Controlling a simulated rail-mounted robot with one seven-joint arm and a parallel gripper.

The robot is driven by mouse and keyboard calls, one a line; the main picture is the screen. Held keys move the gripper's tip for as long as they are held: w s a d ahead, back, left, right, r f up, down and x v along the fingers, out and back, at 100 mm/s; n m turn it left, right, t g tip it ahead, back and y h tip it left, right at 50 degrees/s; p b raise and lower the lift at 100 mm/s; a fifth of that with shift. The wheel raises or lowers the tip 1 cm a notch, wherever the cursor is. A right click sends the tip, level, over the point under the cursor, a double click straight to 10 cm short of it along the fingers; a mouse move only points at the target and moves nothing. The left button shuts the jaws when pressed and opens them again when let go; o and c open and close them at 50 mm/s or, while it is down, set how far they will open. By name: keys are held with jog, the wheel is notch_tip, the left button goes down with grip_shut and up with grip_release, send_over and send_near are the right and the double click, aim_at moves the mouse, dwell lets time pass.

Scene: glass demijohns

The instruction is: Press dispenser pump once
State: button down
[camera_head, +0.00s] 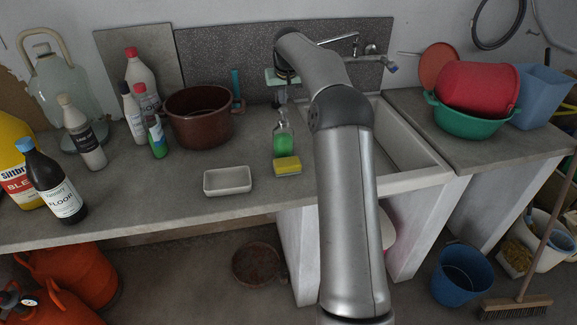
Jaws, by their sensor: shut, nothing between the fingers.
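The soap dispenser (284,142) is a clear bottle with green liquid, standing upright on the counter left of the sink. My gripper (281,100) is shut and empty, pointing down directly above the dispenser. Its fingertips overlap the top of the bottle in the picture, so the pump head is mostly hidden. I cannot tell whether the fingertips touch the pump. A yellow and green sponge (287,166) lies just in front of the dispenser.
A white dish (227,180) and a brown pot (200,115) are to the left. Several cleaning bottles and a glass demijohn (65,90) stand farther left. The sink (425,160) is at right, partly behind my arm. The counter's front middle-left is clear.

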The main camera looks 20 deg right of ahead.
notch_tip(320, 180, up, 4)
jog(key=p, duration=0.3)
jog(key=shift+r, duration=0.9)
jog(key=s+a+n+g+b, duration=0.2)
jog(key=s+a+b, duration=0.1)
jog(key=s+a, duration=1.45)
jog(key=s+a+f, duration=0.1)
jog(key=s+f, duration=0.3)
jog(key=s, duration=0.6)
jog(key=s+a+f+g+b, duration=0.1)
jog(key=s+f, duration=0.3)
jog(key=s, duration=0.6)
jog(key=s+a+f+y, duration=0.1)
jog(key=s+f, duration=0.4)
jog(key=s, duration=0.6)
jog(key=shift+a+b, duration=0.3)
jog(key=shift+a, duration=0.15)
jog(key=shift+a+r, duration=0.1)
